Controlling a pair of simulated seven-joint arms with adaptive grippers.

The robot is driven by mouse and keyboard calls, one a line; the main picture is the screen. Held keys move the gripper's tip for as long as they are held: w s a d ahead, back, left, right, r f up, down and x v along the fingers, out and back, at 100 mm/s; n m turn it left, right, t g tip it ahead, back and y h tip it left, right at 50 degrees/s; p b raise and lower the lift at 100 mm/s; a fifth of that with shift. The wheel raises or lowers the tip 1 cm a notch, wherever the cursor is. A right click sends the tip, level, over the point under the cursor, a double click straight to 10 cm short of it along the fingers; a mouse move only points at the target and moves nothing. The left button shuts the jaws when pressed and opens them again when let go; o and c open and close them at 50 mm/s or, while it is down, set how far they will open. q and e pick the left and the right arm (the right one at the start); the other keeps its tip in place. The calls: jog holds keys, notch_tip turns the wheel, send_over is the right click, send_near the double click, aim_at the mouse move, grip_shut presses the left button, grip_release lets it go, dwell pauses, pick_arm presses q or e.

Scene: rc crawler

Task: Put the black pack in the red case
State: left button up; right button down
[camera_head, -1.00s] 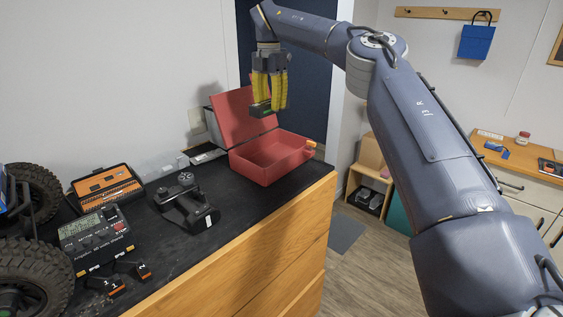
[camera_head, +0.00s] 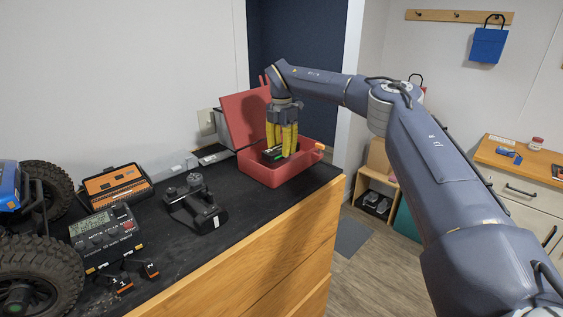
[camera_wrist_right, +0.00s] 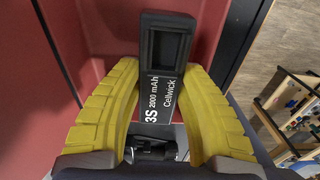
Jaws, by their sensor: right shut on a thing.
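The open red case (camera_head: 268,176) stands at the far end of the black worktop, with its lid tilted up behind it. My right gripper (camera_head: 282,152) points down into the case opening. Its yellow fingers are shut on the black pack (camera_head: 270,155), which shows only in part in the head view. I cannot tell whether the pack touches the case floor. My left gripper is not in view.
A black controller (camera_head: 197,205), an orange-and-black box (camera_head: 115,187) and a charger with a display (camera_head: 104,235) stand on the worktop (camera_head: 215,245). A crawler with large tyres (camera_head: 35,275) is at the left. The worktop's wooden front edge runs along the right.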

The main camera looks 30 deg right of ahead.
aim_at(281, 146)
jog(key=shift+f, duration=2.55)
jog(key=c, duration=1.2)
grip_release()
jog(key=shift+f, duration=0.1)
notch_tip(281, 146, up, 12)
jog(key=shift+r, duration=0.1)
